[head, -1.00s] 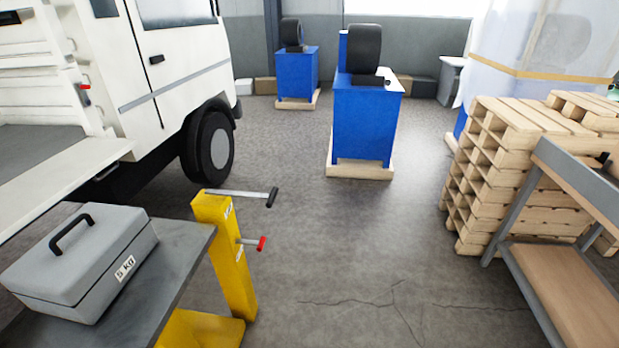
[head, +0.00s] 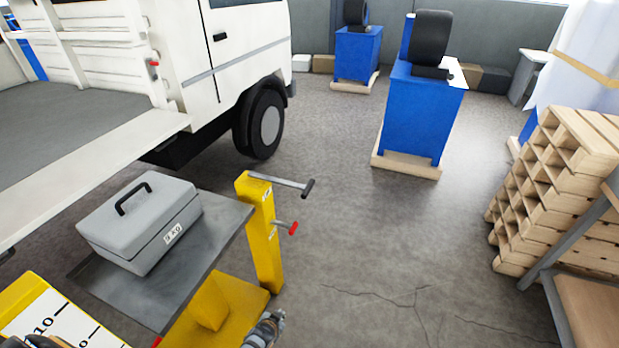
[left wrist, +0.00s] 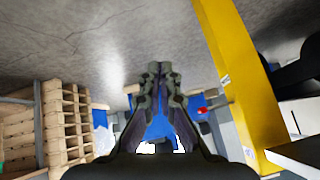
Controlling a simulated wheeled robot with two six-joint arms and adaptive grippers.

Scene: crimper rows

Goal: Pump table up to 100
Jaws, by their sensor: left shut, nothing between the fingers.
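The lift table (head: 222,235) has a dark grey top at low height, with a grey box with a black handle (head: 140,222) on it. Its yellow post (head: 264,235) carries a pump lever with a black grip (head: 308,188) pointing right, and a shorter lever with a red end (head: 293,228) below. A yellow-framed white scale board (head: 50,318) with black marks and numbers is partly cut off at lower left. My left gripper (head: 270,324) is low, beside the foot of the post. In the left wrist view it (left wrist: 158,72) is shut and empty, with the yellow post (left wrist: 240,80) beside it. My right gripper is not in view.
A white truck (head: 180,60) with an open flatbed stands behind the table on the left. Blue machines (head: 420,115) stand at the back. Stacked pallets (head: 555,190) and a grey-framed bench (head: 590,310) are on the right. The floor between is clear, with cracks.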

